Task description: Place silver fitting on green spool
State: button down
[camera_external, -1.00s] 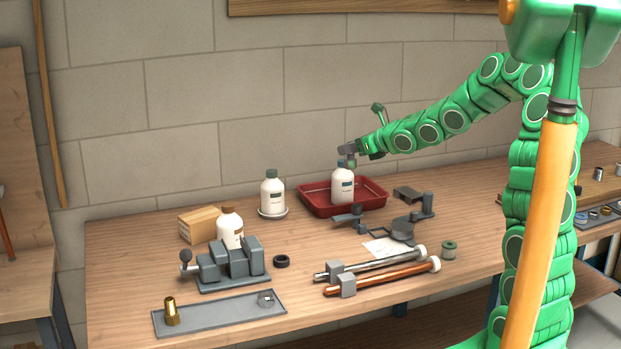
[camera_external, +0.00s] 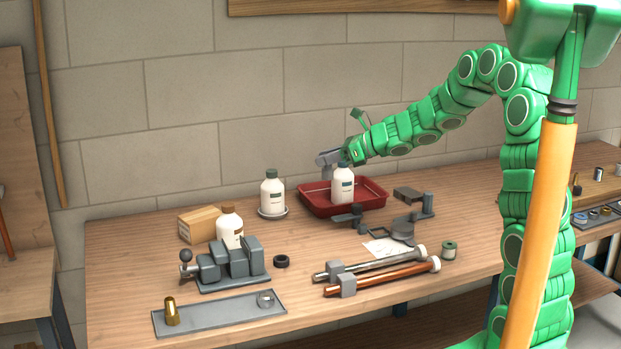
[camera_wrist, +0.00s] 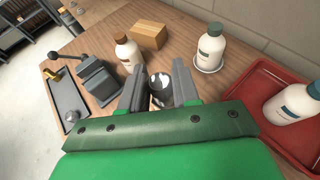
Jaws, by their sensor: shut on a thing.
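My gripper (camera_external: 326,167) is over the left part of the red tray, above the table, near the white bottle there. In the wrist view my gripper (camera_wrist: 159,98) is shut on a silver fitting (camera_wrist: 160,84), a small cylinder with an open end between the grey fingers. The fitting cannot be made out in the external view.
The red tray (camera_external: 374,205) holds a white bottle (camera_external: 342,185). Another bottle (camera_external: 272,193) stands left of it on a saucer. A vise (camera_external: 231,264), cardboard box (camera_external: 198,223) and grey tray (camera_external: 218,315) are at left.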

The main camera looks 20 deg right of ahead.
jog(key=s+a+f+n+g+y, duration=0.1)
jog(key=s+a+f+n+g, duration=0.45)
jog(key=s, duration=0.25)
jog(key=s+a+f+n+g+y, duration=0.1)
jog(key=s+a+f+n+g, duration=0.4)
jog(key=s, duration=0.3)
jog(key=s+d+f+n+g+h, duration=0.2)
jog(key=s+f+n+g+h, duration=0.3)
jog(key=s, duration=0.5)
jog(key=s+d+f+n+g+h, duration=0.1)
jog(key=s+f+n+g+h, duration=0.1)
jog(key=s+n+g+h, duration=0.6)
jog(key=s+d+r+n+t+h, duration=0.1)
jog(key=s+d+n+t+h, duration=0.3)
jog(key=d, duration=0.4)
jog(key=s+d+n+t+h, duration=0.1)
jog(key=s+d+n+h, duration=0.3)
jog(key=d+n, duration=0.3)
jog(key=w+d+r+n+t+h, duration=0.3)
jog(key=w+d+r+n+t, duration=0.15)
jog(key=d+r, duration=0.35)
jog(key=w+d+r+n+t+h, duration=0.2)
jog(key=w+d+r+n+t, duration=0.15)
jog(key=d+r+t, duration=0.4)
jog(key=g, duration=0.1)
send_over(450, 244)
jog(key=shift+n, duration=0.35)
jog(key=shift+a+f, duration=0.1)
jog(key=shift+f, duration=7.05)
